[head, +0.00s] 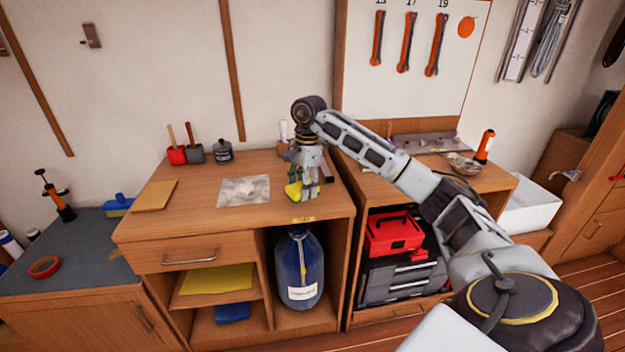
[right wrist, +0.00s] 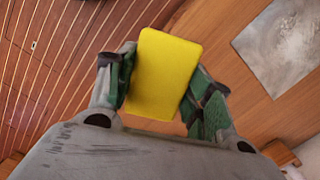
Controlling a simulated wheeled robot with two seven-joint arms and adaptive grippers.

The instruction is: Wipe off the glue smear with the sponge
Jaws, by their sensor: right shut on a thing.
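My right gripper (head: 303,187) is over the front right part of the wooden workbench top (head: 230,218). It is shut on a yellow sponge (head: 293,191). In the right wrist view the sponge (right wrist: 162,75) sits between the two green-padded fingers (right wrist: 162,90). A grey-white smeared patch (head: 244,191) lies on the bench top, left of the gripper and apart from it. The patch also shows at the upper right of the right wrist view (right wrist: 285,42). Whether the sponge touches the wood is unclear. My left gripper is out of view.
A tan board (head: 154,195) lies left of the patch. Red and grey pots (head: 177,155) and a dark jar (head: 223,151) stand along the back. The wood around the patch is clear.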

